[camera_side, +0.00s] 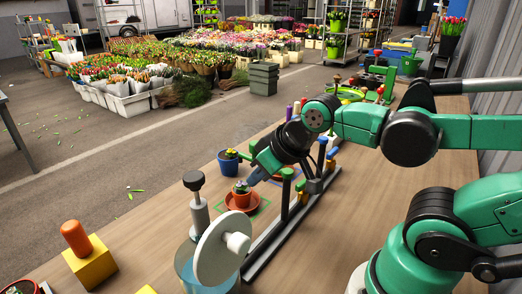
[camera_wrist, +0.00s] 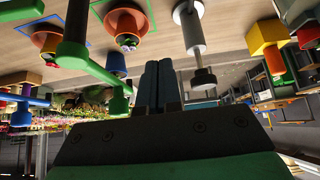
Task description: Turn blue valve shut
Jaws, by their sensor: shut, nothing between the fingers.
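My gripper (camera_side: 256,177) reaches down toward the left, over the table beside the dark rail with green-topped posts. In the wrist view its two blue-grey fingers (camera_wrist: 160,86) are together, with nothing between them. A small blue part (camera_side: 332,153) stands at the far end of the rail, behind and to the right of my gripper and apart from it. I cannot tell for sure whether it is the blue valve. The wrist view shows a blue bar (camera_wrist: 27,99) at the far left, well away from the fingers. Its turn position is not clear.
Near my gripper are a potted plant on an orange saucer (camera_side: 241,203), a blue pot (camera_side: 228,167) and a grey post with a black knob (camera_side: 198,212). A white disc (camera_side: 216,255), a yellow block (camera_side: 90,263) and an orange cylinder (camera_side: 76,237) stand at the front.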

